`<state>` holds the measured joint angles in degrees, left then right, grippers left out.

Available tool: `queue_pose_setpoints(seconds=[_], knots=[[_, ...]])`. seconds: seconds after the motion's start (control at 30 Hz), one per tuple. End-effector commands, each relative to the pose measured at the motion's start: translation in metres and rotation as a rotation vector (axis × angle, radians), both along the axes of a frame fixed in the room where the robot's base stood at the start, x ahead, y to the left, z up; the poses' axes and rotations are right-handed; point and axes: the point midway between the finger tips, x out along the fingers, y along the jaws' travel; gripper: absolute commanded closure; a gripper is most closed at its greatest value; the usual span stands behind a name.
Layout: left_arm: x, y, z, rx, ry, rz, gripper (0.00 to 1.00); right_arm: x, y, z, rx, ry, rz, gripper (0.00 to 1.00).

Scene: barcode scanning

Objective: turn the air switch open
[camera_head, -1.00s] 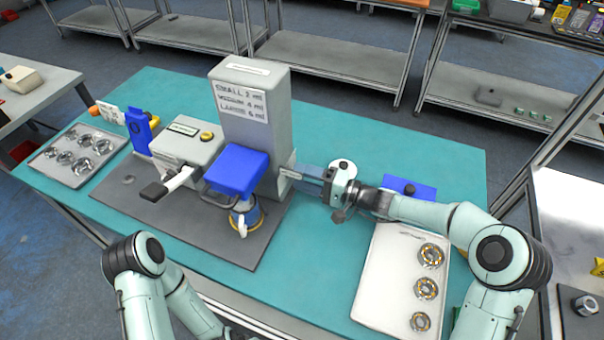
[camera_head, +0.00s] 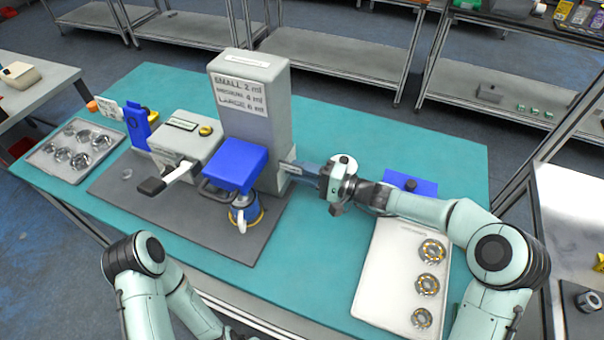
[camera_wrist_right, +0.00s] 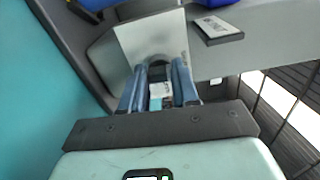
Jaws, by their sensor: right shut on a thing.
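The tall grey machine (camera_head: 250,125) with a volume label stands at the back middle of the teal table. The air switch (camera_wrist_right: 157,72) shows in the right wrist view as a dark rounded knob in front of a pale plate. My right gripper (camera_head: 292,170) reaches in from the right against the machine's right side. Its blue fingers (camera_wrist_right: 160,92) are shut on the switch, one on each side. The fingers and wrist hide most of the switch in the head view. Links of my left arm show at the lower left, but its gripper is not in view.
A white tray with bearings (camera_head: 395,285) lies at the right front, near my right arm. Another tray (camera_head: 48,160) with metal rings is far left.

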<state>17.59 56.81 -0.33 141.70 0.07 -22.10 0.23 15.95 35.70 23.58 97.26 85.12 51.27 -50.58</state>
Motion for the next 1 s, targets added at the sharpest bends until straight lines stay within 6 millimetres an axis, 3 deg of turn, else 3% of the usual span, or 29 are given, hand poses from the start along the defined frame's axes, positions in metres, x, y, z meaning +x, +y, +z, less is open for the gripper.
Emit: queue_pose_setpoints(seconds=[0.1, 0.33, 1.0], knots=[[-0.010, 0.000, -0.020, 0.001, 0.011, 0.000, 1.00, 0.000, 0.000, -0.003, 0.028, 0.058, -0.002, 1.00], [-0.017, 0.000, -0.038, 0.000, 0.020, 0.000, 1.00, 0.000, 0.000, -0.001, 0.101, 0.238, -0.002, 1.00], [-0.006, 0.000, -0.012, 0.000, 0.007, 0.000, 1.00, 0.001, -0.001, 0.003, 0.347, 0.830, -0.001, 1.00]])
